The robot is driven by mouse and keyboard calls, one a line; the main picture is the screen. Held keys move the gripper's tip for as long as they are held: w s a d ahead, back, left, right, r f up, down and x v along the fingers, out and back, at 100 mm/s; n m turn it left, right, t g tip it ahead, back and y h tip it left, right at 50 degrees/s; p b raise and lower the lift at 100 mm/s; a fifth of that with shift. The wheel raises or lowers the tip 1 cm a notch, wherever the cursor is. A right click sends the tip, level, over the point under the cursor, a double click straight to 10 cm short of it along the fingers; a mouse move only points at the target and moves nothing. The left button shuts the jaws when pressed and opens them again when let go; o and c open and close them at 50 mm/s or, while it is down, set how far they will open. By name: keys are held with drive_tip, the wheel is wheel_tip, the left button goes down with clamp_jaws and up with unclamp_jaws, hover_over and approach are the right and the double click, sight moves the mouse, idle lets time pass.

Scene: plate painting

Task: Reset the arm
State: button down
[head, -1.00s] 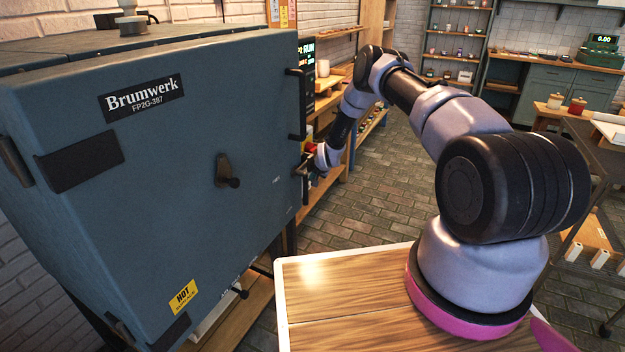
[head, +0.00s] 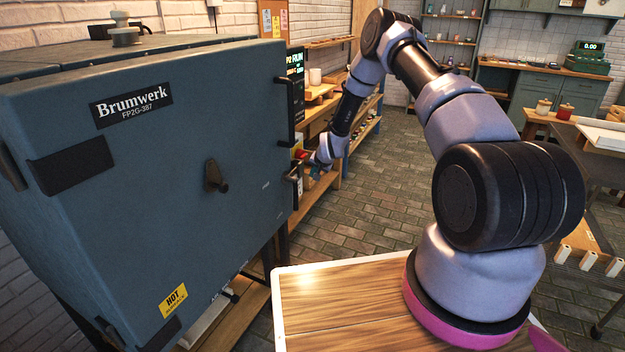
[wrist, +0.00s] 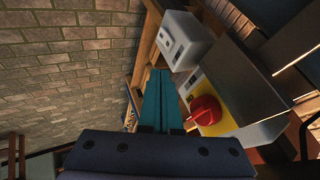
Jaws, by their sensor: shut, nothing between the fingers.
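My gripper (wrist: 160,75) shows in the wrist view as two teal fingers lying together, with nothing between them. In the head view my gripper (head: 314,172) is small, beside the right edge of the blue-grey Brumwerk kiln (head: 240,120), at the far end of my bent arm. The wrist view shows a red rotary knob (wrist: 206,110) on a yellow plate just right of the fingers. The fingers look apart from it, though the gap is hard to judge. The kiln door appears closed.
A grey box (wrist: 183,40) lies ahead of the fingers in the wrist view. Wooden shelving (head: 366,125) stands behind my gripper. The brick floor (head: 400,180) is open to the right of the shelving. A wooden tabletop (head: 340,310) is in front.

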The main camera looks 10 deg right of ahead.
drive_tip(key=shift+s+r, duration=0.15)
drive_tip(key=shift+r, duration=0.05)
drive_tip(key=s+d+r+n, duration=0.1)
drive_tip(key=s+r, duration=0.1)
drive_tip(key=r, duration=0.9)
drive_tip(key=s+d+r, duration=0.1)
drive_tip(key=r, duration=1)
drive_tip(key=w+a+r+v, duration=0.1)
drive_tip(key=v, duration=1.8)
drive_tip(key=s+d+r, duration=0.1)
drive_tip(key=s+r, duration=0.5)
drive_tip(key=s, duration=0.3)
drive_tip(key=s+d+r, duration=0.1)
drive_tip(key=s+r, duration=0.4)
drive_tip(key=s, duration=0.4)
drive_tip(key=s+r, duration=0.1)
drive_tip(key=s, duration=1.5)
drive_tip(key=shift+d+r, duration=0.2)
drive_tip(key=shift+r, duration=0.15)
